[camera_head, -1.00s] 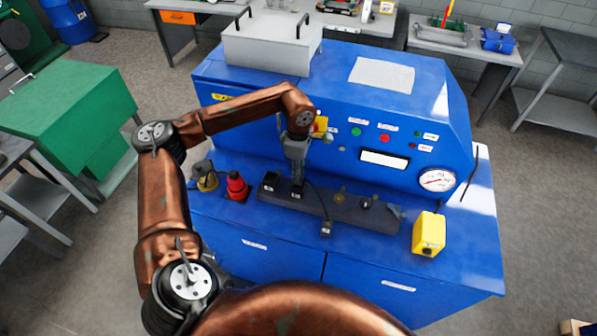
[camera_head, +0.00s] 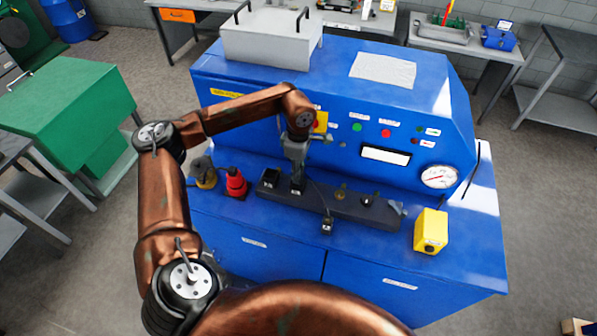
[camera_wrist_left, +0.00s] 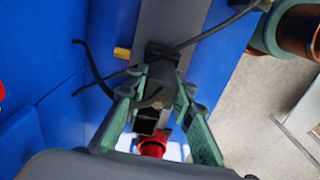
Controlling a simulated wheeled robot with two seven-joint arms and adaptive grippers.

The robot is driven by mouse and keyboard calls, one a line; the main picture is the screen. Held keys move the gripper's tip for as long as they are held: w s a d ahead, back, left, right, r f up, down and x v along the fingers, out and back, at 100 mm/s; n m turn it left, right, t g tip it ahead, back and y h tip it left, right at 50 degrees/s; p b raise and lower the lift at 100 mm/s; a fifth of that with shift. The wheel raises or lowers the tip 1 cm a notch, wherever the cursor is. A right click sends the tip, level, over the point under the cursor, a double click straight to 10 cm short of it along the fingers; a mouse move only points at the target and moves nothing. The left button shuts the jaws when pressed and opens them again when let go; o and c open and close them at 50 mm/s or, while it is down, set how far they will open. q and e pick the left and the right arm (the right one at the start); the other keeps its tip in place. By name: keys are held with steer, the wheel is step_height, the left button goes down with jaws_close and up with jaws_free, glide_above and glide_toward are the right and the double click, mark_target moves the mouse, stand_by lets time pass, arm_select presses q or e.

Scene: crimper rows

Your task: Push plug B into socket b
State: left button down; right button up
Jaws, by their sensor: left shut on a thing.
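My left gripper (camera_head: 297,162) points down over the dark socket strip (camera_head: 352,207) on the blue bench. Its jaws are shut on a dark plug (camera_head: 297,185), which I take for plug B; its letter is too small to read. The plug is upright at the left part of the strip, and I cannot tell how deep it sits. In the left wrist view the green-grey fingers (camera_wrist_left: 164,90) flank a dark body, with a black cable (camera_wrist_left: 215,33) running to the upper right. Socket b is not identifiable, partly hidden by the gripper. My right gripper is not in view.
A red-and-black part (camera_head: 236,184) and a yellow-based dark part (camera_head: 204,174) stand left of the strip. A yellow box (camera_head: 431,231) stands at the right. The blue control panel (camera_head: 340,120) rises behind.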

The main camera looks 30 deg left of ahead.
arm_select(q)
steer(key=shift+f+b, duration=0.4)
steer(key=shift+f, duration=0.15)
steer(key=c, duration=1.6)
jaws_free()
steer(key=shift+r, duration=0.1)
step_height(320, 180, up, 12)
steer(key=shift+f, duration=0.1)
steer(key=shift+s, duration=0.1)
